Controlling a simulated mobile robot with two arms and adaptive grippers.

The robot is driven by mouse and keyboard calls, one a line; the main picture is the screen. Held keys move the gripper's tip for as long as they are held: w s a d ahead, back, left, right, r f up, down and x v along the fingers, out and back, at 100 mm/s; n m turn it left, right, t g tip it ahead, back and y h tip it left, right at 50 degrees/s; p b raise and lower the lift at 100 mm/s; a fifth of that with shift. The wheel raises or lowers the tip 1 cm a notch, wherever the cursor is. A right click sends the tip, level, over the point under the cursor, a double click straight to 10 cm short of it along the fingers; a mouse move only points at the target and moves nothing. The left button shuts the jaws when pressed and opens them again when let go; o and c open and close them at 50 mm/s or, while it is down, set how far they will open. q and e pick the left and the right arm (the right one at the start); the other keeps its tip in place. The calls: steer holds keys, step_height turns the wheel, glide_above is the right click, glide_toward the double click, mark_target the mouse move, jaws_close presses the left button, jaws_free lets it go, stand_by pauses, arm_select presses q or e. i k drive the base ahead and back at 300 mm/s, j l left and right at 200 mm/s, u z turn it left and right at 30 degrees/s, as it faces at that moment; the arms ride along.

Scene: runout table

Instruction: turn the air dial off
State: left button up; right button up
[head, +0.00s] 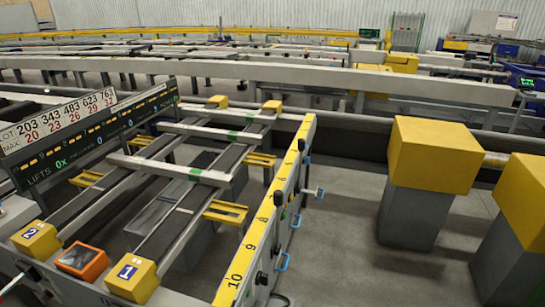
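The side panel (290,215) of the runout table runs along the right of the near frame, below a yellow numbered rail (258,235). It carries several small black knobs, such as this knob (278,198), and several blue handles, such as this handle (282,262). I cannot tell which fitting is the air dial or how it is set. An orange box (82,261) with a dark top sits at the front, between yellow blocks marked 2 (38,240) and 1 (132,279). I cannot make out either gripper.
A sign board (85,135) with numbers and "LIFTS 0x" stands at the left. Two grey posts with yellow caps (435,154) (525,200) stand at the right. Open floor (340,235) lies between the side panel and the posts. Long conveyor rails cross the background.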

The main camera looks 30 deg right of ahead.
mark_target(305, 160)
steer(key=i+l+u, duration=0.25)
steer(key=l+u, duration=0.15)
steer(key=l, duration=0.85)
steer(key=l+u, duration=0.35)
steer(key=l, duration=0.9)
